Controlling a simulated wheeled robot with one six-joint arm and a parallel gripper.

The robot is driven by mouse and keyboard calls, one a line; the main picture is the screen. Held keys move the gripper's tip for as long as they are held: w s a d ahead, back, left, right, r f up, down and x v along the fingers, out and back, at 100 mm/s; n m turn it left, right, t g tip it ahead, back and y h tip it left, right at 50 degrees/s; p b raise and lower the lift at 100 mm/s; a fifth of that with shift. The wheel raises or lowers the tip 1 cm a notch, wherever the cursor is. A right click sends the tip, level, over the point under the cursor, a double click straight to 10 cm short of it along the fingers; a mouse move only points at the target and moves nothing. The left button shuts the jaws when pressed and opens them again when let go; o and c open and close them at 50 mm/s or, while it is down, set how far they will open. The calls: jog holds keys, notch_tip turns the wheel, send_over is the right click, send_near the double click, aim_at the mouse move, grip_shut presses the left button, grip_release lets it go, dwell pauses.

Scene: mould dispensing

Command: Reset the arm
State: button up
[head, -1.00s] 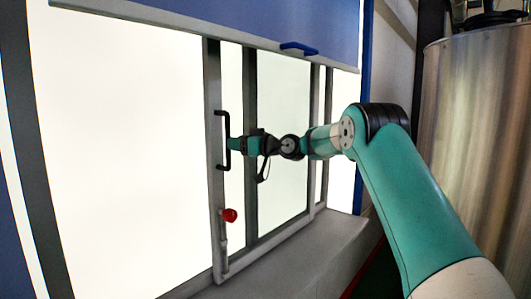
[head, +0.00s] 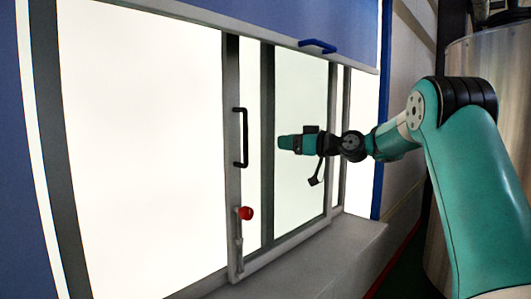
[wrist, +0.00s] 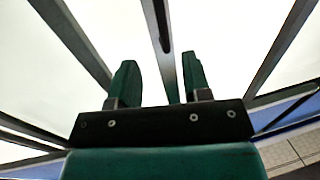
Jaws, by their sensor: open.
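My gripper (head: 284,142) is at the end of my teal arm, to the right of the black door handle (head: 240,137) and clear of it. In the wrist view, the two green fingers of my gripper (wrist: 153,80) stand apart with nothing between them. A dark bar, seemingly the handle (wrist: 161,25), shows beyond them. The sliding door frame (head: 233,185) is grey, with bright panes.
A red knob (head: 246,213) sits low on the door frame. A blue panel with a blue handle (head: 318,46) hangs above. A grey ledge (head: 330,250) runs below, and a metal tank (head: 490,60) stands at the right.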

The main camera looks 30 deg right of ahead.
jog(key=shift+a, duration=0.1)
jog(key=s+a+f+n+g+p, duration=0.15)
jog(key=s+a+g, duration=0.35)
jog(key=s+a, duration=0.5)
jog(key=s+a+f+g+p, duration=0.2)
jog(key=s+a+f+g, duration=0.3)
jog(key=a, duration=0.9)
jog(key=s+a+f+g+h+p, duration=0.1)
jog(key=s+f+g+h, duration=0.1)
jog(key=s, duration=1)
jog(key=s+a+f+g+h+p, duration=0.1)
jog(key=s+f+g+h, duration=0.1)
jog(key=s, duration=1.1)
jog(key=shift+s+f+g+h+p, duration=0.25)
jog(key=shift+f+g+h+p, duration=0.2)
jog(key=shift+g, duration=0.35)
jog(key=shift+a, duration=0.2)
